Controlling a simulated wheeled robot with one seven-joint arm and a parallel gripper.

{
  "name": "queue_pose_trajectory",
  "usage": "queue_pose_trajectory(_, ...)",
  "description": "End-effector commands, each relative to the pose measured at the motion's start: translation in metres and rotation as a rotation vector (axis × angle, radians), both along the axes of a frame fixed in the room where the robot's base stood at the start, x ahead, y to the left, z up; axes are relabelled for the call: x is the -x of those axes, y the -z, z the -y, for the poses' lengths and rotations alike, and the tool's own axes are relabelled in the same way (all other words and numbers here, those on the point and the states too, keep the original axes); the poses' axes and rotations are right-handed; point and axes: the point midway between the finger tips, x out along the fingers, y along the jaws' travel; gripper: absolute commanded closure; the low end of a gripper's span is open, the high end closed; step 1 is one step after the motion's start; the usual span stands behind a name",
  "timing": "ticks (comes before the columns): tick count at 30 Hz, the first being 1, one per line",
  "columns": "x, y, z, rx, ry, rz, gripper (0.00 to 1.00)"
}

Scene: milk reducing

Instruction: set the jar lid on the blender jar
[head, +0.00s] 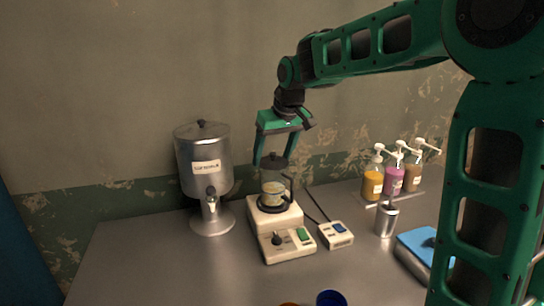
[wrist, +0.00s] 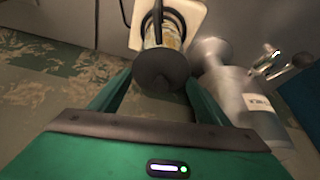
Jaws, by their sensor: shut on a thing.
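The blender jar (head: 272,189) is clear with a dark handle and stands upright on the cream blender base (head: 281,233), with pale yellowish contents inside. The dark round jar lid (wrist: 160,69) is between the fingers of my gripper (head: 274,160), which is shut on it. The lid is at the jar's mouth, lined up over it. I cannot tell whether it touches the rim or hovers just above. In the wrist view the lid hides the mouth, and part of the jar (wrist: 162,35) shows behind it.
A metal drink urn (head: 203,165) stands left of the blender. Pump bottles (head: 393,178), a metal cup (head: 386,220) and a blue-topped item (head: 420,246) are farther right. The front left table is clear.

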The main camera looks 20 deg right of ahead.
Motion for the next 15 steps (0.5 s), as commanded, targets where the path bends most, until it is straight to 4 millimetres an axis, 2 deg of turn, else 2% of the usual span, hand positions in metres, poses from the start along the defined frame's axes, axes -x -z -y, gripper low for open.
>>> queue_pose_trajectory(8,0.0001,0.0008,0.0006,0.0,0.001,0.0,0.52)
queue_pose_trajectory(9,0.0001,0.0008,0.0006,0.0,0.001,0.0,0.23)
queue_pose_trajectory(11,0.0001,0.0008,0.0006,0.0,0.001,0.0,0.09)
queue_pose_trajectory(15,0.0002,0.0008,0.0007,0.0,0.001,0.0,0.08)
